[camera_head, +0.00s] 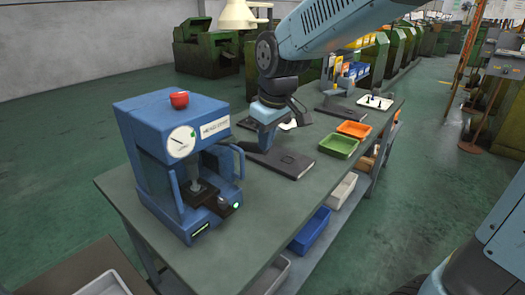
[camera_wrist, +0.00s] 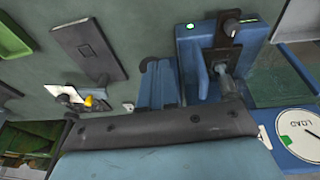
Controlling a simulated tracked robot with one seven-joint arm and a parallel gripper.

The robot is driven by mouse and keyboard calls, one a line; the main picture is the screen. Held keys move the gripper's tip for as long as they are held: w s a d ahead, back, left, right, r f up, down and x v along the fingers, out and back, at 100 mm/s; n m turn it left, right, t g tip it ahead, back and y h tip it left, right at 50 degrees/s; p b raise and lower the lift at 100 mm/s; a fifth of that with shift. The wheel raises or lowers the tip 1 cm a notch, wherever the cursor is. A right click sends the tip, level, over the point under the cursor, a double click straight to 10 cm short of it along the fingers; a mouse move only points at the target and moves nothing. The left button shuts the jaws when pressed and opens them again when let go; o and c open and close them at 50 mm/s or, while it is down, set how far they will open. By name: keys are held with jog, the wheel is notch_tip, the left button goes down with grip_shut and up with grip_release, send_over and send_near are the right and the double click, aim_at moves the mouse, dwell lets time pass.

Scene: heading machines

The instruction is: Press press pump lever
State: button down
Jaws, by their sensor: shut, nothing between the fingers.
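The blue press (camera_head: 170,150) stands on the near left of the bench, with a white dial and a red knob on top. Its dark pump lever (camera_head: 232,147) juts out from the right side. My gripper (camera_head: 265,146) is shut and empty, pointing down just right of the lever's end. I cannot tell whether they touch. In the wrist view, the blue fingers of my gripper (camera_wrist: 155,76) lie together beside the press body (camera_wrist: 254,52). A dark rounded end shows near the fingertips there; I cannot tell for sure whether it belongs to the lever.
Green (camera_head: 338,146) and orange (camera_head: 353,130) trays line the bench's right edge. Bins sit on the shelf below. The bench front, right of the press, is clear.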

notch_tip(320, 180, up, 6)
jog(key=s+d, duration=0.2)
jog(key=shift+s+d, duration=0.4)
jog(key=s+d+m+t, duration=0.1)
jog(key=s+d+m, duration=0.4)
jog(key=d, duration=0.5)
jog(key=s+d+m+t+h, duration=0.1)
jog(key=s+d+m+t, duration=0.1)
jog(key=s+d+m, duration=0.3)
jog(key=s+d, duration=0.1)
jog(key=d, duration=0.3)
jog(key=shift+d+f+h, duration=0.3)
jog(key=shift+d, duration=0.1)
jog(key=w+a+r+n+g, duration=0.2)
jog(key=w+a+r+n, duration=0.3)
jog(key=w+a+r, duration=0.55)
jog(key=w+a+n+g, duration=0.1)
jog(key=w+a+n, duration=0.1)
jog(key=a, duration=0.7)
jog(key=w+a+r+n, duration=0.1)
jog(key=w+a+n, duration=0.2)
jog(key=a, duration=0.6)
jog(key=shift+w+r+g, duration=0.15)
jog(key=shift+w+g, duration=0.25)
jog(key=shift+w, duration=0.65)
